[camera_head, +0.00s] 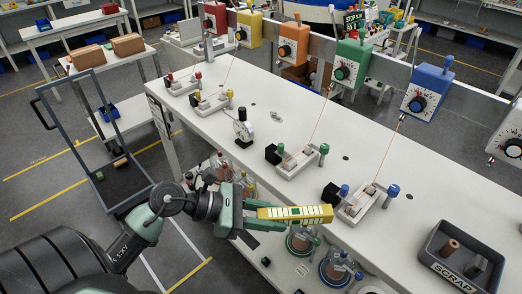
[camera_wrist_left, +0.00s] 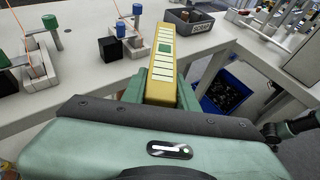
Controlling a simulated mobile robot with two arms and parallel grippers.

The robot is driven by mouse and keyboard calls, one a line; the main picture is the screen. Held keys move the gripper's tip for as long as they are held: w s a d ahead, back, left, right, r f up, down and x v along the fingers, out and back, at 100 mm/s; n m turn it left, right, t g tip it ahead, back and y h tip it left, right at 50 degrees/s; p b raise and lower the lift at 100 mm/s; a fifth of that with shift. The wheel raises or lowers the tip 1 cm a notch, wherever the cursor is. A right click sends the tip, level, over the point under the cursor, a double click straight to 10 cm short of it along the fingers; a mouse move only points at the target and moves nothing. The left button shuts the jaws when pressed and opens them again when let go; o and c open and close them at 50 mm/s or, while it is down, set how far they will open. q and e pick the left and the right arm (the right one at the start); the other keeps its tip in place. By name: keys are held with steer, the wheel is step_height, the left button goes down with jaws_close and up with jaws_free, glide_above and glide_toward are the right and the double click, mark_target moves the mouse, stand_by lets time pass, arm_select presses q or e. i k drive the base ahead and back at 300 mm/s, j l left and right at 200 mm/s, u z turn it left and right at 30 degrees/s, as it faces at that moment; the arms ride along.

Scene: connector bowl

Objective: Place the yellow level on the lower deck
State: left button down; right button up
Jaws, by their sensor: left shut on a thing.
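The yellow level (camera_head: 295,214) is a long yellow bar with pale panels and a green patch. My left gripper (camera_head: 256,214) is shut on its left end and holds it roughly level, by the front edge of the white bench. In the left wrist view the level (camera_wrist_left: 166,70) points away from the jaws (camera_wrist_left: 160,92). A cart at the left has a dark low deck (camera_head: 118,190) with small brown and green items on it. Under the bench, a lower shelf (camera_head: 283,275) holds several glass jars, partly hidden by my arm.
A grey scrap bin (camera_head: 462,255) sits at the right. Open floor (camera_head: 60,170) lies around the cart.

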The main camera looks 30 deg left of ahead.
mark_target(246, 236)
steer(key=j+z, duration=0.2)
steer(key=z, duration=0.25)
steer(key=j+z, duration=0.25)
steer(key=z, duration=0.15)
steer(key=j+z, duration=0.1)
steer(key=j, duration=0.3)
steer(key=k+j+z, duration=0.15)
steer(key=j, duration=0.25)
steer(key=k+j+z, duration=0.1)
steer(key=j, duration=0.25)
steer(key=k+j+z, duration=0.15)
steer(key=j, duration=0.25)
steer(key=k+j+z, duration=0.1)
steer(key=j, duration=0.25)
steer(key=k+j+z, duration=0.15)
steer(key=j, duration=0.2)
